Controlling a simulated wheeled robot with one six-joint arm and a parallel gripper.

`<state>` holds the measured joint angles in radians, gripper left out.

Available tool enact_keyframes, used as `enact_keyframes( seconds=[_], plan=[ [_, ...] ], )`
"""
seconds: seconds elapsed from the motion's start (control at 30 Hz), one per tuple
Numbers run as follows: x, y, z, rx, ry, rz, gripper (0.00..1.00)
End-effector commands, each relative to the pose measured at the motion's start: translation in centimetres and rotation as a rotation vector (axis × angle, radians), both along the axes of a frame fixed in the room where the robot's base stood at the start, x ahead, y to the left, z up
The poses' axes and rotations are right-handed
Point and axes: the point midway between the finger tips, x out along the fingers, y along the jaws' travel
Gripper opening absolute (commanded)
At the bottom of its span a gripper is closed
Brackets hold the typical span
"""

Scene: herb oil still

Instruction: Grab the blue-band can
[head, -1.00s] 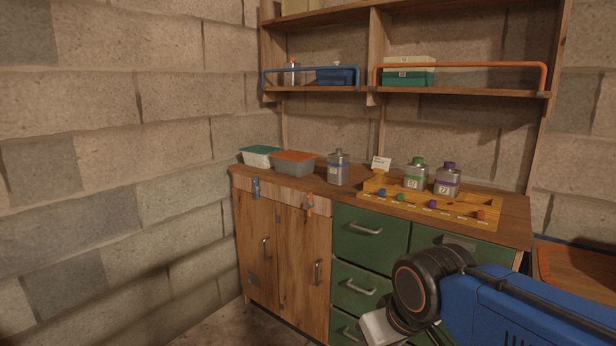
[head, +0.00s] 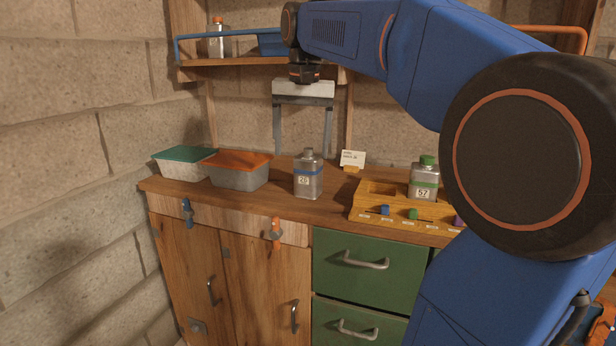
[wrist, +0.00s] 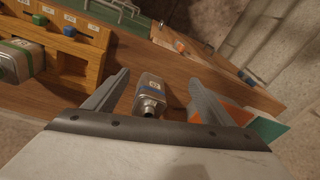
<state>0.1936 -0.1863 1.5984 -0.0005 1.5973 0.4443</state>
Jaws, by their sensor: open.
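The blue-band can (head: 308,176) is a small metal can with a grey cap, a blue band and a label reading 20. It stands upright on the wooden counter, between the orange-lidded tub and the yellow rack. My gripper (head: 302,152) is open and pointing down, above and apparently behind the can in the head view. In the wrist view the can (wrist: 149,94) shows between the two spread fingers (wrist: 158,80), nearer the left one. The can does not look gripped. The exact gap between fingers and can is hard to tell.
A yellow rack (head: 365,214) holds a green-capped can (head: 424,181) on the right. Tubs with orange (head: 239,160) and green (head: 185,154) lids stand left. A small card (head: 352,159) stands behind. A shelf with a blue rail (head: 235,38) hangs above. My arm hides the rack's right part.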

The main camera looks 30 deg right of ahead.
Motion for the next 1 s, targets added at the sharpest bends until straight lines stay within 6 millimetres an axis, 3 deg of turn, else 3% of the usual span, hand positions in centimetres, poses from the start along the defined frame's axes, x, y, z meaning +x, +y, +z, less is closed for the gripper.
enact_keyframes(
  seconds=[0.1,0.3,0.57,0.77,1.0],
  plan=[
    [3.1,-2.0,2.5,0.014,0.035,-0.088,0.77],
    [6.6,-4.9,5.4,0.034,0.088,-0.216,0.77],
    [8.5,-6.7,6.9,0.045,0.122,-0.297,0.77],
    [8.5,-6.8,5.1,0.045,0.127,-0.305,0.77],
    [8.5,-6.8,0.8,0.046,0.127,-0.304,0.77]
  ],
)
